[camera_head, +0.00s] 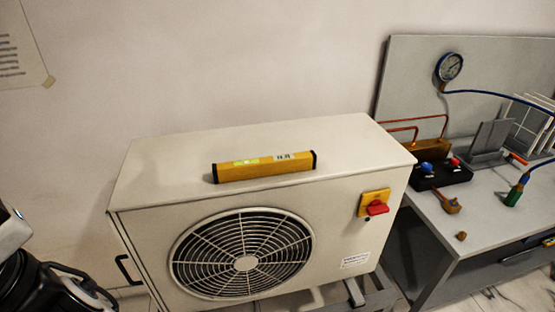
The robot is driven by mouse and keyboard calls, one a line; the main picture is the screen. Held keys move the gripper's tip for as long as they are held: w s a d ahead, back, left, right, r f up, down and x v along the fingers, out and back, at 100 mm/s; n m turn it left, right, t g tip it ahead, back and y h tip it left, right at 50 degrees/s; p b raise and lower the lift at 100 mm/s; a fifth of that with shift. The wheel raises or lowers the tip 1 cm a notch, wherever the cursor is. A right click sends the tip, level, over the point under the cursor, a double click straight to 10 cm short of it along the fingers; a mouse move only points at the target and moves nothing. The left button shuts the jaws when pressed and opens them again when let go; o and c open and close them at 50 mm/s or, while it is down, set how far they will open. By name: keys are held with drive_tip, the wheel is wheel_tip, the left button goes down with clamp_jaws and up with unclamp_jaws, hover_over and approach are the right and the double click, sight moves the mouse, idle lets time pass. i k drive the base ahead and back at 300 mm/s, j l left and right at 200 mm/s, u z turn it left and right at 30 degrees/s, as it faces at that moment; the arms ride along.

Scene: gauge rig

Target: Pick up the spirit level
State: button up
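The spirit level (264,166) is a yellow bar with black end caps, a greenish vial and a pale label. It lies on the top of the white fan unit (160,165), near the front edge and above the fan grille. Nothing is touching it except the surface below. Part of my arm shows at the lower left edge, well apart from the level. My gripper's fingers cannot be made out in this view.
The unit's front has a round fan grille (243,253) and a red switch (376,207). To the right, a grey bench (480,225) bears a gauge (449,67), copper pipes, blue hoses and a black valve block (440,175). The unit's top around the level is clear.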

sight(286, 164)
drive_tip(key=i+l+u, duration=0.1)
drive_tip(key=i, duration=0.3)
drive_tip(key=i+j, duration=0.1)
drive_tip(key=i, duration=0.35)
